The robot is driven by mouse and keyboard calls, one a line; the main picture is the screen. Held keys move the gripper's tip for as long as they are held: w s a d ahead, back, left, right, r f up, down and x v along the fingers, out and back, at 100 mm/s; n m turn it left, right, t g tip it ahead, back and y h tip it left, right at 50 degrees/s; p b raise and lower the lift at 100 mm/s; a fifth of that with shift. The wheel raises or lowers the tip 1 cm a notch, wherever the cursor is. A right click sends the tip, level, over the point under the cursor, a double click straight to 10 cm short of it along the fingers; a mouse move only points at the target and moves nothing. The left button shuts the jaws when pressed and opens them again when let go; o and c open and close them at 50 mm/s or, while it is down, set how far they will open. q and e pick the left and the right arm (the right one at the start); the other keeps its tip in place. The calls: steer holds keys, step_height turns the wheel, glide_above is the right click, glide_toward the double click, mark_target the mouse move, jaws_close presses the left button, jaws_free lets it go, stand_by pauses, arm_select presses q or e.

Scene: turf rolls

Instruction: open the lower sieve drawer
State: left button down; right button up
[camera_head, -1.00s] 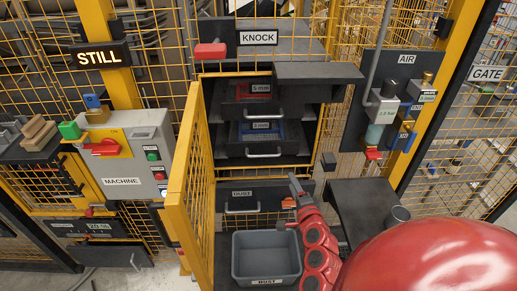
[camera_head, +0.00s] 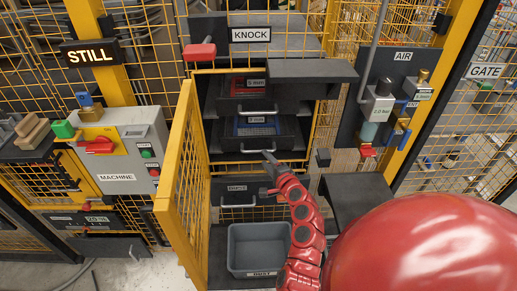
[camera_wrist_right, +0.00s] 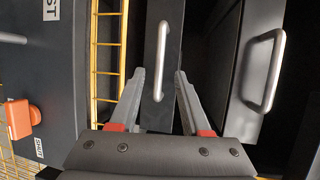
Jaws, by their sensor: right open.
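The lower sieve drawer (camera_head: 283,143) is dark, with a blue sieve (camera_head: 270,129) showing above its front and a pale bar handle (camera_head: 242,151). My right gripper (camera_head: 270,158) is just in front of and slightly below that handle, open and empty. In the right wrist view, its two fingers (camera_wrist_right: 160,82) are spread either side of the line of the lower handle (camera_wrist_right: 163,50); whether the bar is between the tips is unclear. The upper sieve drawer (camera_head: 240,107) has a red sieve and its own handle (camera_wrist_right: 272,70). My left gripper is out of view.
The dust drawer (camera_head: 228,187) lies below, with an orange latch (camera_wrist_right: 20,118) and a SHUT label in the wrist view. A grey bin (camera_head: 238,268) stands below it. The open yellow mesh door (camera_head: 182,175) is at left; a dark shelf (camera_head: 350,190) is at right.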

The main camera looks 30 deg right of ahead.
mark_target(258, 151)
steer(key=x, duration=0.7)
steer(key=shift+a+f+p, duration=0.1)
steer(key=shift+p, duration=0.3)
steer(key=shift+s, duration=0.1)
jaws_close()
stand_by(0.9)
